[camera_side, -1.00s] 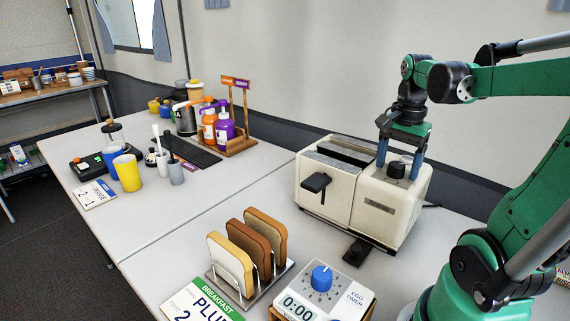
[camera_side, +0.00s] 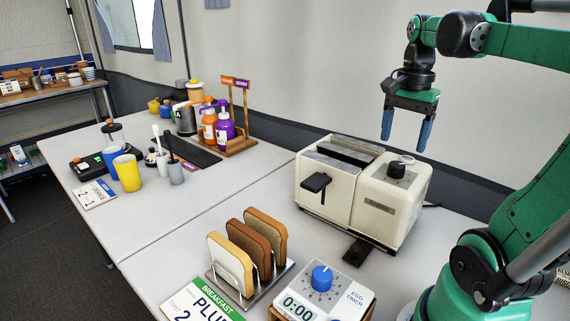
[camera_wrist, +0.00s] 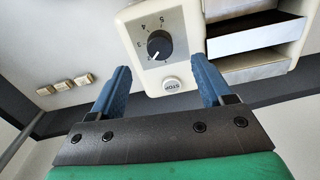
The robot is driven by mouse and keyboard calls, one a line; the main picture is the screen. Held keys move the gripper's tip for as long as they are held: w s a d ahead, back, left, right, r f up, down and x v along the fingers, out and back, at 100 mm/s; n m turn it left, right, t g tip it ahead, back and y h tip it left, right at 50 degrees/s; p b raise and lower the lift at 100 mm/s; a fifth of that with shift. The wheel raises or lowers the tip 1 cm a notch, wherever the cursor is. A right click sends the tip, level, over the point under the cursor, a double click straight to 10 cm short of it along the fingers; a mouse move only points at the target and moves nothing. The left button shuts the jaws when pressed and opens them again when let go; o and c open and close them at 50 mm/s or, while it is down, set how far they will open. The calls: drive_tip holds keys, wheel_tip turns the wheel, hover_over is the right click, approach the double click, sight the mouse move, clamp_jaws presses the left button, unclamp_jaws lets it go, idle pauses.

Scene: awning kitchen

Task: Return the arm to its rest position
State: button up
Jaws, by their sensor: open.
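My gripper (camera_side: 406,140) has two blue fingers and is green and black above them. In the side view it hangs open and empty above and behind the right end of the cream toaster (camera_side: 372,211), clear of it. In the wrist view my open gripper (camera_wrist: 162,90) shows its fingers spread apart, with nothing between them. Beyond them is the toaster's end (camera_wrist: 140,20) with a black dial (camera_wrist: 160,45) and a white STOP button (camera_wrist: 173,86). The dial also shows on top of the toaster in the side view (camera_side: 396,169).
A rack (camera_side: 262,291) with bread slices stands in front of the toaster, beside an egg timer (camera_side: 322,294). A menu card (camera_side: 207,302) lies at the front. Bottles (camera_side: 225,130) and cups (camera_side: 127,172) stand on the left table. The wall (camera_side: 340,60) is behind; space around my gripper is clear.

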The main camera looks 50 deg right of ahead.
drive_tip(key=w+a+f+n+t, duration=0.3)
drive_tip(key=w+a+n, duration=0.1)
drive_tip(key=a+n, duration=0.5)
drive_tip(key=w+a+f+n+t, duration=0.4)
drive_tip(key=a+n, duration=0.6)
drive_tip(key=shift+w, duration=0.25)
